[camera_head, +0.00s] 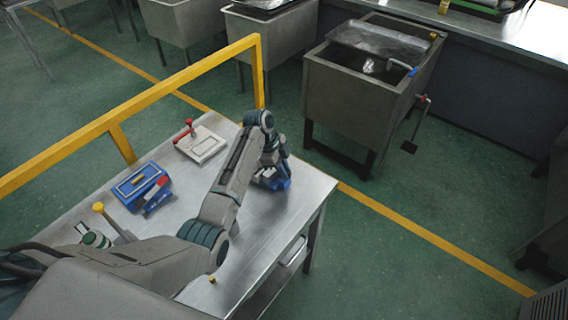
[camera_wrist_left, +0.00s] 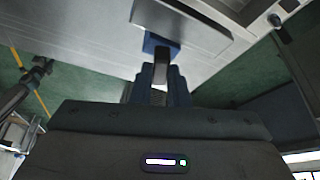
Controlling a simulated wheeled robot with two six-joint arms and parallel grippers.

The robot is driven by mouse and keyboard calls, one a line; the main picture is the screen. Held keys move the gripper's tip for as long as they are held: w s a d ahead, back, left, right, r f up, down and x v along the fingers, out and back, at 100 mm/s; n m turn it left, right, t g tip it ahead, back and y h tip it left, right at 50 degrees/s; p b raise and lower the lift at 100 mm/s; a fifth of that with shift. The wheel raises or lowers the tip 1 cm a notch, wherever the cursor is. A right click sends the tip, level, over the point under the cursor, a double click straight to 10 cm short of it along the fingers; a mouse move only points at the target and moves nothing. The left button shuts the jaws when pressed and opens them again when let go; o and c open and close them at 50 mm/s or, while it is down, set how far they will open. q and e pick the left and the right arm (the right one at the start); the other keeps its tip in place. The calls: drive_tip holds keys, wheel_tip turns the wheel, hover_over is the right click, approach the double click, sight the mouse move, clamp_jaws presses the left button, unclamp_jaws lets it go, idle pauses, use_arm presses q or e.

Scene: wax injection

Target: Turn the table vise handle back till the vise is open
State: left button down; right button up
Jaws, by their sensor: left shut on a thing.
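The blue table vise (camera_head: 278,181) stands near the right edge of the steel table, partly hidden behind my left arm. In the left wrist view, a small blue part (camera_wrist_left: 150,43), seemingly of the vise, shows just beyond the fingers. My left gripper (camera_wrist_left: 161,78) is shut on a dark grey piece there, which appears to be the vise handle. The fingers largely cover the handle, and I cannot tell its angle or how wide the jaws stand. In the head view the wrist is bent down at the vise. My right gripper is not in view.
The steel table (camera_head: 264,226) also bears a blue box (camera_head: 140,187) with red parts, a pale plate (camera_head: 204,146) with a red handle, and a yellow-topped item (camera_head: 98,207). A yellow rail (camera_head: 175,82) runs along the back. A metal tank (camera_head: 355,95) stands apart beyond clear floor.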

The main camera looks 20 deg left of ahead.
use_arm(q)
drive_tip(key=n+t+p, duration=0.1)
drive_tip(key=n, duration=0.1)
drive_tip(key=shift+r+n+p, duration=0.15)
drive_tip(key=shift+n+p, duration=0.25)
drive_tip(key=n+t+p, duration=0.1)
drive_tip(key=n, duration=0.1)
drive_tip(key=shift+s+n+y, duration=0.1)
drive_tip(key=shift+n+y, duration=0.2)
drive_tip(key=shift+y, duration=0.1)
drive_tip(key=n+t+y, duration=0.1)
drive_tip(key=n, duration=0.3)
drive_tip(key=shift+d+f, duration=0.1)
drive_tip(key=shift+f, duration=0.1)
drive_tip(key=shift+n+t+y, duration=0.4)
drive_tip(key=shift+n+y, duration=0.2)
drive_tip(key=shift+n, duration=1.6)
